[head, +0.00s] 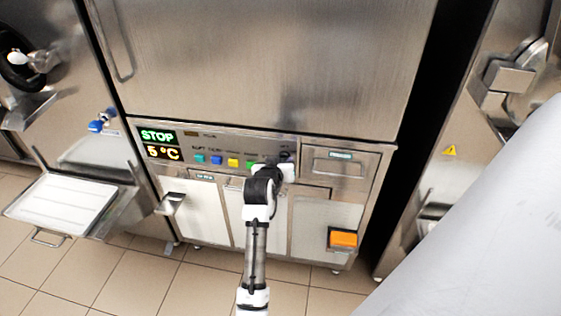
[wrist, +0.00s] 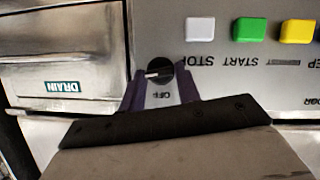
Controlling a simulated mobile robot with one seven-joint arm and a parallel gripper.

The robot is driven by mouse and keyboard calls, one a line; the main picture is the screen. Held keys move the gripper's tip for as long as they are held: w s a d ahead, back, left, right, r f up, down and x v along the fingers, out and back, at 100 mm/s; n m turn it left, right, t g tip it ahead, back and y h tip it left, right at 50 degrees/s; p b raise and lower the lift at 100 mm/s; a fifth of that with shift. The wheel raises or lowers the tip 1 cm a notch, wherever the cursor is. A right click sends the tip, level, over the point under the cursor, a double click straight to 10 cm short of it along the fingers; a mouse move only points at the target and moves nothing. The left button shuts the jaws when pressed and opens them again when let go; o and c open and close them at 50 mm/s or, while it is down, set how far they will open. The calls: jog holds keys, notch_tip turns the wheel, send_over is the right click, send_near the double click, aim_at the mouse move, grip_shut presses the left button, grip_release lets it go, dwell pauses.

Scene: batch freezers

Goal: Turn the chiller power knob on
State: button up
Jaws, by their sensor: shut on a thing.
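The chiller power knob (wrist: 160,70) is a small round black knob with a white pointer mark, set in the steel control panel. In the wrist view the panel's lettering is upside down. The pointer lies nearly level, and an OFF label shows between the fingers. My gripper (wrist: 160,82) is shut on the knob, one dark finger on each side of it. In the head view my gripper (head: 283,166) reaches the right end of the button row and covers most of the knob. Any ON label is not readable.
The display (head: 161,144) reads STOP and 5 °C. White, green (wrist: 250,30) and yellow (wrist: 297,32) buttons sit close to the knob. A DRAIN drawer (wrist: 62,86) is beside it. A white tray (head: 28,209) juts out at the left.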

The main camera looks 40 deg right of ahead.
jog(key=shift+s+d+m+t+y, duration=0.1)
jog(key=shift+m+t+y, duration=0.25)
jog(key=shift+m, duration=0.35)
jog(key=o, duration=1)
jog(key=b+v, duration=0.1)
jog(key=v, duration=1.2)
jog(key=shift+s+a+r+b, duration=0.15)
jog(key=shift+s+a+b, duration=0.15)
jog(key=shift+b, duration=0.1)
